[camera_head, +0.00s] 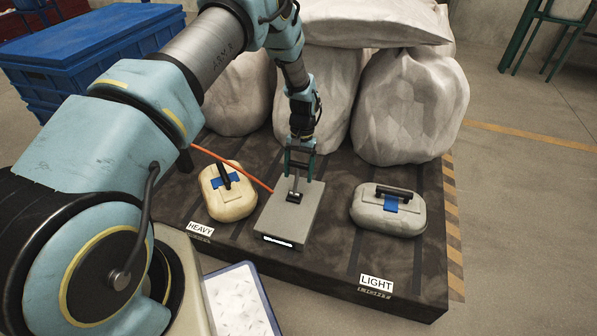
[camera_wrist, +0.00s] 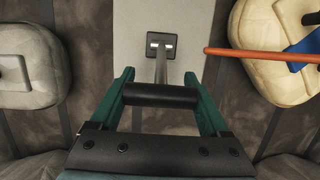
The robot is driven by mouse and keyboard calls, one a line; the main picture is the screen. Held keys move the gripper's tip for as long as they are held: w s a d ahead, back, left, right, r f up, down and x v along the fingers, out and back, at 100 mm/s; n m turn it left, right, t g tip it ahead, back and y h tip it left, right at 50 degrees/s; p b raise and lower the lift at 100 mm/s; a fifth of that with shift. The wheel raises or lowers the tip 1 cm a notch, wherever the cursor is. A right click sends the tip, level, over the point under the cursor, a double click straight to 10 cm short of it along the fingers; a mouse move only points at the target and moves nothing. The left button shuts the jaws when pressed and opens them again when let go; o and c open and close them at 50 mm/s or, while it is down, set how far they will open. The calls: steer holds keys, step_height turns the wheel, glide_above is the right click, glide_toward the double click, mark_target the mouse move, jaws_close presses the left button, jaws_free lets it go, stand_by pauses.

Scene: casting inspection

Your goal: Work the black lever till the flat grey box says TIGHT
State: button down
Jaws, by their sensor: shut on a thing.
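The flat grey box (camera_head: 288,222) lies on the dark platform between two cases. Its front display (camera_head: 278,240) is lit, but the text is too small to read. The lever stands on the box, with a metal shaft and a black cross grip (camera_wrist: 160,95). In the wrist view the shaft (camera_wrist: 161,66) runs from a small black mount (camera_wrist: 160,43) on the box. My gripper (camera_head: 300,165) is over the far part of the box; in the wrist view its green fingers (camera_wrist: 162,98) are at both ends of the black grip, shut on it.
A cream case (camera_head: 229,200) stands left, near the HEAVY label (camera_head: 200,229). A grey case (camera_head: 388,212) stands right, behind the LIGHT label (camera_head: 376,284). An orange rod (camera_head: 228,167) crosses left of the lever, above the cream case. Large pale sacks (camera_head: 412,105) stand close behind.

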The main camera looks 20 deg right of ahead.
steer(key=shift+s+a+f, duration=0.3)
stand_by(0.5)
steer(key=shift+c, duration=1.5)
jaws_free()
steer(key=o, duration=0.3)
steer(key=shift+d, duration=0.1)
steer(key=shift+w+r, duration=0.15)
steer(key=shift+d, duration=0.1)
steer(key=shift+r, duration=0.3)
steer(key=p+v, duration=0.2)
steer(key=v, duration=0.8)
steer(key=shift+w, duration=0.1)
steer(key=shift+c, duration=0.4)
